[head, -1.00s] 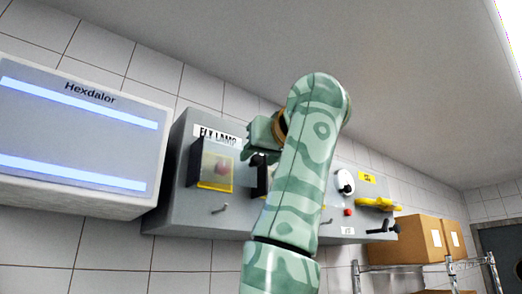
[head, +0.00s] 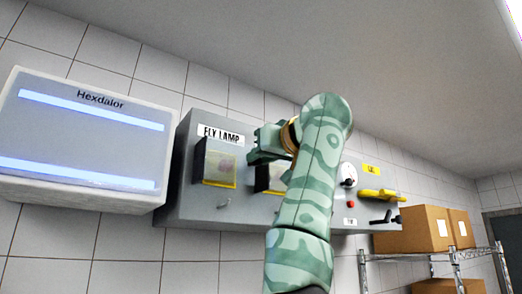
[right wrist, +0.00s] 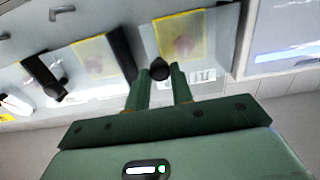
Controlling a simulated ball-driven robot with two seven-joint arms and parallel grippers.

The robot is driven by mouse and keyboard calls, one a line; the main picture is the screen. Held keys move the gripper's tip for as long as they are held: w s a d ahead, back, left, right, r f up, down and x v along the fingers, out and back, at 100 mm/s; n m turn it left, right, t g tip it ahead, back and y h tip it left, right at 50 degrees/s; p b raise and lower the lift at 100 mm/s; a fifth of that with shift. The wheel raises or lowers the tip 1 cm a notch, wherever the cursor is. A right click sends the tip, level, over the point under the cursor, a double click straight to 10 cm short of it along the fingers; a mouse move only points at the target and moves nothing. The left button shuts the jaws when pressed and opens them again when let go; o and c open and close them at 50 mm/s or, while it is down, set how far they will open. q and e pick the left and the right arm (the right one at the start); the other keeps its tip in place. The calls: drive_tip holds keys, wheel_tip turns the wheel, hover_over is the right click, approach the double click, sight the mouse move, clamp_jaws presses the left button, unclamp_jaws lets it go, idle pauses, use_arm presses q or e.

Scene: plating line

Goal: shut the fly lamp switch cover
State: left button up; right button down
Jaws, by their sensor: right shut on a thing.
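The fly lamp switch cover (head: 219,163) is a clear, yellow-edged flap on a dark box under the FLY LAMP label (head: 220,135). It looks flat over the box front; I cannot tell if it is fully shut. In the right wrist view the cover (right wrist: 183,38) appears upside down, with a reddish button behind it. My right gripper (head: 253,157) is at the cover's upper right corner. In the right wrist view its fingers (right wrist: 159,80) are shut on a small black knob (right wrist: 158,69) at that corner. My left gripper is not in view.
A second yellow-edged cover (head: 268,178) sits just right, partly behind my right arm. A rotary switch (head: 348,174), a yellow handle (head: 380,195) and a black lever (head: 384,217) are further right. A Hexdalor lamp unit (head: 85,140) stands left. Cardboard boxes (head: 412,229) sit on a wire shelf.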

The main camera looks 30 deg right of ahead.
drive_tip(key=shift+w+d+y, duration=0.15)
drive_tip(key=shift+w+y, duration=0.15)
drive_tip(key=shift+w, duration=0.05)
drive_tip(key=c, duration=1.5)
unclamp_jaws()
drive_tip(key=shift+o, duration=1.3)
drive_tip(key=shift+w, duration=0.1)
use_arm(q)
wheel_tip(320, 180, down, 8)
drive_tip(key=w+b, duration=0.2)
drive_tip(key=b, duration=0.5)
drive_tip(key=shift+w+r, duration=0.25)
use_arm(e)
drive_tip(key=s, duration=1.6)
drive_tip(key=shift+s+d, duration=0.15)
drive_tip(key=shift+d, duration=0.15)
